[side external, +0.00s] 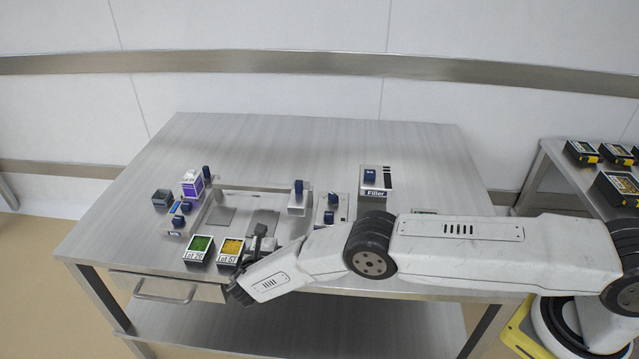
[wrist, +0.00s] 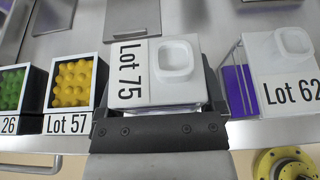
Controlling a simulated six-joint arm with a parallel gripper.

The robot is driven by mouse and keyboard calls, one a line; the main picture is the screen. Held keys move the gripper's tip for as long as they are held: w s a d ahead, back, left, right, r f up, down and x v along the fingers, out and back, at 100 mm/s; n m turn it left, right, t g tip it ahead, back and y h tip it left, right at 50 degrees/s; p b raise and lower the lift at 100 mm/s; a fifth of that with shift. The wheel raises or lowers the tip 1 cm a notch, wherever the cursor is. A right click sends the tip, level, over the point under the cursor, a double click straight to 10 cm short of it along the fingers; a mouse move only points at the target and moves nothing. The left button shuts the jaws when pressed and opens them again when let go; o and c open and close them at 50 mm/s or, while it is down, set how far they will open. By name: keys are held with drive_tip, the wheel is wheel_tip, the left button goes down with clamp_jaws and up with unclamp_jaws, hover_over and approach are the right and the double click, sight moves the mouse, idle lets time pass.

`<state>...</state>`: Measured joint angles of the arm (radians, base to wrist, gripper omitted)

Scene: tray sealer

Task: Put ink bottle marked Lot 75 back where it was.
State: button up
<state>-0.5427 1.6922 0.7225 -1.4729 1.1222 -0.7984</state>
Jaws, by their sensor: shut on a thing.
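The ink bottle marked Lot 75 (wrist: 184,87) is a white block with a rounded square cap and a black-on-white label, in the middle of the wrist view. My gripper (wrist: 157,118) is shut on it, with dark jaws at its near end and sides. In the side view my gripper (side external: 261,243) is at the table's front edge, right of the Lot 57 box, and the bottle is hidden by my arm. Whether the bottle touches the table is not clear.
Close left stand an open box marked Lot 57 (wrist: 75,83) with yellow contents and a green one marked Lot 26 (wrist: 12,88). The Filler block (side external: 375,181) is farther back; the table's back is clear.

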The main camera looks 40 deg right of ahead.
drive_tip(key=shift+f, duration=0.3)
drive_tip(key=o, duration=1.2)
drive_tip(key=shift+c, duration=0.2)
drive_tip(key=shift+r, duration=0.15)
drive_tip(key=v, duration=1.2)
